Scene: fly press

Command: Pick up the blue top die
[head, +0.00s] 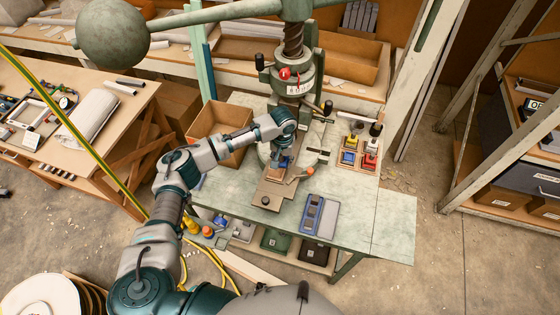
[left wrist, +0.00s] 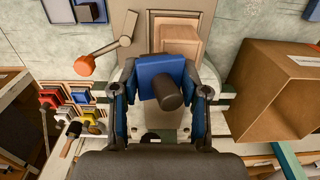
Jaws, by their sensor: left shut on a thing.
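The blue top die (left wrist: 155,74), a blue block with a dark round stem, is between the fingers of my left gripper (left wrist: 165,98) in the left wrist view. The gripper is shut on it. In the head view my left gripper (head: 282,163) is over the press bed, under the press head (head: 292,80); the die is small and partly hidden there. Beyond the die in the wrist view is a tan block (left wrist: 181,30) on the press plate. I cannot tell whether the die touches anything below. My right gripper is not in view.
A lever with an orange ball (head: 308,171) stands beside the gripper. An open cardboard box (head: 205,122) is to its left. A rack of coloured dies (head: 371,147) and a blue-grey tray (head: 328,219) are to the right. The table's front right (head: 385,222) is clear.

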